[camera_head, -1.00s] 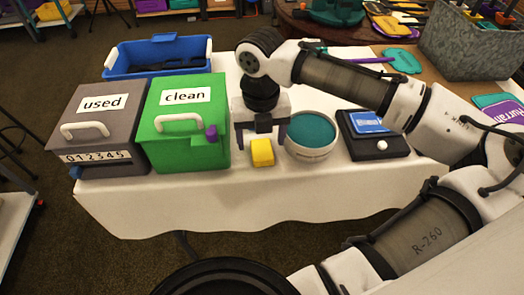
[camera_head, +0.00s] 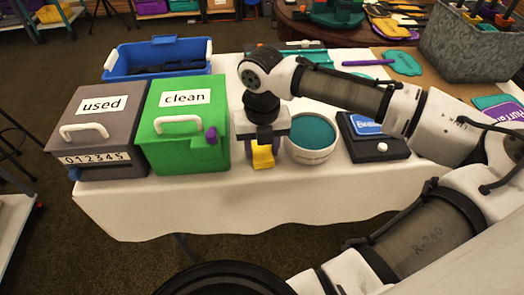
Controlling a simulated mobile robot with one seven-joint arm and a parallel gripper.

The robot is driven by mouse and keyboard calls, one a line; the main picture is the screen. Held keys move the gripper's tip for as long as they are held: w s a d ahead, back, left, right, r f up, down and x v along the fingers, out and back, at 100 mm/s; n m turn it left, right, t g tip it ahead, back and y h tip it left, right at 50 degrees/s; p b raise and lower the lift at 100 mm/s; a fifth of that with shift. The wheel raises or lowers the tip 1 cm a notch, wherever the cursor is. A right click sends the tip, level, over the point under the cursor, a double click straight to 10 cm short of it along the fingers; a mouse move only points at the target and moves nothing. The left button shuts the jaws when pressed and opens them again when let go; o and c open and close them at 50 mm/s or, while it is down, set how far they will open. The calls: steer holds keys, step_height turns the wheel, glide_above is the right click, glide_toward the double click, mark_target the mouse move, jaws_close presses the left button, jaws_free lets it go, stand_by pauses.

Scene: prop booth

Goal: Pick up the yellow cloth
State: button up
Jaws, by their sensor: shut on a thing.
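The yellow cloth (camera_head: 263,157) is a small folded piece near the table's front edge, between the green "clean" box and the white bowl. My gripper (camera_head: 263,150) points down over it, with its dark fingers around the cloth's upper part, shut on it. The cloth's lower end still looks close to the tablecloth. I cannot tell if it is clear of the table. The gripper's body hides the cloth's back part.
The green "clean" box (camera_head: 186,140) stands close left, with the grey "used" box (camera_head: 95,140) beyond it. The white bowl (camera_head: 311,154) with teal contents is close right. A dark scale-like device (camera_head: 378,148) stands farther right. A blue crate (camera_head: 158,56) is behind.

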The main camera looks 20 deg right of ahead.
mark_target(263, 150)
steer(key=shift+r, duration=0.15)
step_height(263, 150, up, 20)
steer(key=p, duration=0.2)
stand_by(0.3)
steer(key=shift+o, duration=1.2)
steer(key=shift+c, duration=0.8)
steer(key=shift+f, duration=0.2)
steer(key=shift+d+f, duration=0.1)
